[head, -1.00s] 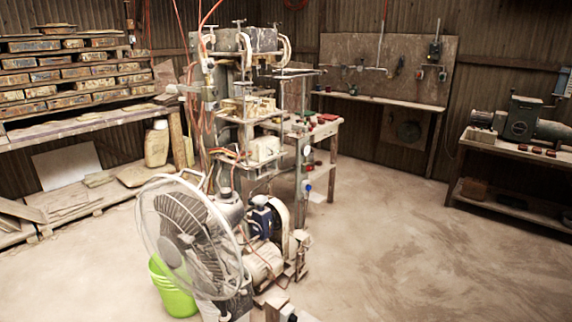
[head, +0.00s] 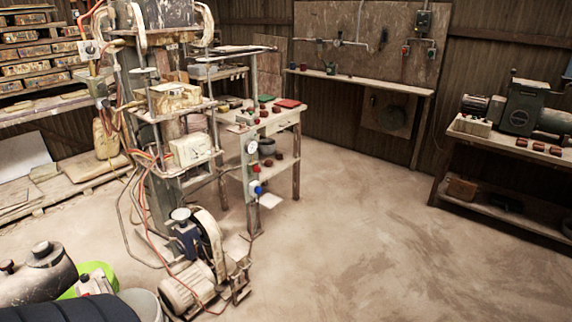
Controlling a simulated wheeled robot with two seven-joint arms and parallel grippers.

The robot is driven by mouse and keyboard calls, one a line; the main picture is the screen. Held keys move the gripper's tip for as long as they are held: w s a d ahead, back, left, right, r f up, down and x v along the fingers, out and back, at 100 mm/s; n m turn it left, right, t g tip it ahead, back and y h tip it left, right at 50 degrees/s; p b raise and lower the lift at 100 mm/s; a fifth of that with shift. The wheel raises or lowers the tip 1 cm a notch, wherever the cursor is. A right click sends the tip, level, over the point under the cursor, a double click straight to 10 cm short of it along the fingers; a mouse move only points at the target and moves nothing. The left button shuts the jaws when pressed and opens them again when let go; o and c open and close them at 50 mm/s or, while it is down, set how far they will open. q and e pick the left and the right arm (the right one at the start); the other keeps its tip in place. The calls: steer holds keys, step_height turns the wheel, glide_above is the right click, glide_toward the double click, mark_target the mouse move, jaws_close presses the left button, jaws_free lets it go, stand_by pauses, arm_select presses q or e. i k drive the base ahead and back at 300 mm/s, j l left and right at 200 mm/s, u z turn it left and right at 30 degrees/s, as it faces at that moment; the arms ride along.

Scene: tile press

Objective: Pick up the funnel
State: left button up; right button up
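I cannot make out a funnel for certain in the head view; small items on the benches are too small to tell. Neither of my grippers is in the head view, so their state is hidden.
The tile press (head: 130,55) stands left of centre, with a motor (head: 187,287) on the floor below it. A side table (head: 284,119) holds small items. A back bench (head: 360,82) and a right bench (head: 480,130) line the walls. The floor (head: 370,240) in the middle and right is clear.

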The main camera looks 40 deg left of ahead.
mark_target(181, 216)
steer(key=i+u, duration=0.4)
steer(key=i+l+u, duration=0.15)
steer(key=i+u, duration=0.2)
steer(key=i, duration=0.3)
steer(key=i+l+u, duration=0.25)
steer(key=i+u, duration=0.15)
steer(key=i+j+u, duration=0.2)
steer(key=i+u, duration=0.25)
steer(key=i+j+u, duration=0.1)
steer(key=i+u, duration=0.25)
steer(key=u, duration=0.15)
steer(key=i+l+u, duration=0.1)
steer(key=i+u, duration=0.35)
steer(key=k, duration=0.05)
